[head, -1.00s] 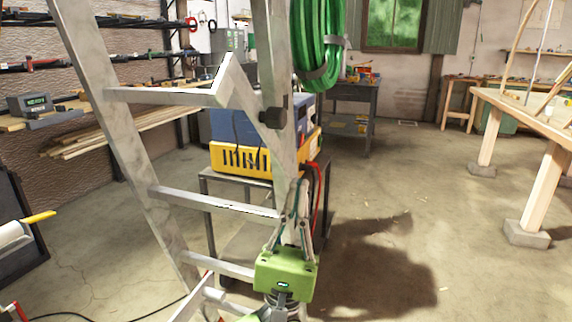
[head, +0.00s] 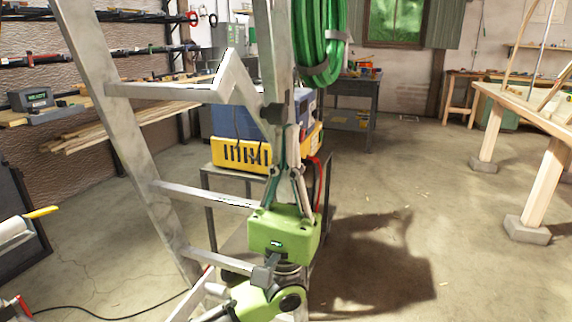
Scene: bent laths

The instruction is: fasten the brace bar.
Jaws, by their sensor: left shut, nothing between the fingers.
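The pale metal stepladder (head: 130,150) stands at the left and centre in the head view. A pale bar (head: 240,82), seemingly the brace bar, slopes from a raised end beside the upper rung down to the right stile (head: 265,45). Where it meets the stile there is a dark knob (head: 273,113). My left gripper (head: 287,130) points up along the stile, its green body below. Its fingers are shut and empty, with the tips just below the knob; I cannot tell whether they touch it. The bar's lower end is hard to make out.
A yellow and blue case (head: 240,152) sits on a small metal cart (head: 208,215) behind the ladder. A green hose coil (head: 322,45) hangs by the right stile. A wooden workbench (head: 545,115) stands at the right. The floor between is free.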

